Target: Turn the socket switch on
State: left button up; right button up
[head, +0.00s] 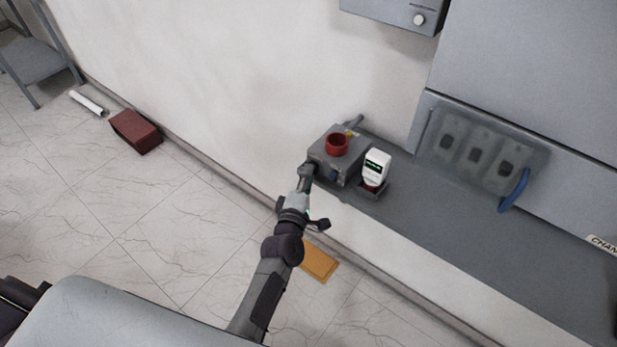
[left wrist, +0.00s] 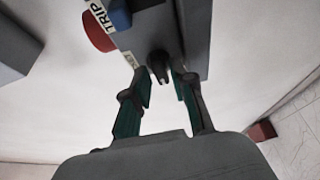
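A grey switch box (head: 329,163) with a red round button (head: 336,144) on top stands at the left end of the grey ledge in the head view. In the left wrist view the box (left wrist: 150,30) shows from close up, with a blue part, a label reading TRIP and a small dark knob (left wrist: 158,66) sticking out. My left gripper (left wrist: 160,80) is open, its two green-padded fingers on either side of the knob's tip. I cannot tell whether they touch it. In the head view the left gripper (head: 304,190) is at the box's near left side. My right gripper is out of view.
A white device with a dark screen (head: 376,166) stands right of the box. A grey panel with several sockets (head: 478,150) and a blue handle (head: 514,190) is further right. A red-brown box (head: 135,131) and a yellow plate (head: 318,262) lie on the floor.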

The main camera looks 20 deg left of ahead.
pick_arm(q)
jog(key=shift+w, duration=0.5)
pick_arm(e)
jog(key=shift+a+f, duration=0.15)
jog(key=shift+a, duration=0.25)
pick_arm(q)
jog(key=shift+c, duration=0.2)
grip_shut()
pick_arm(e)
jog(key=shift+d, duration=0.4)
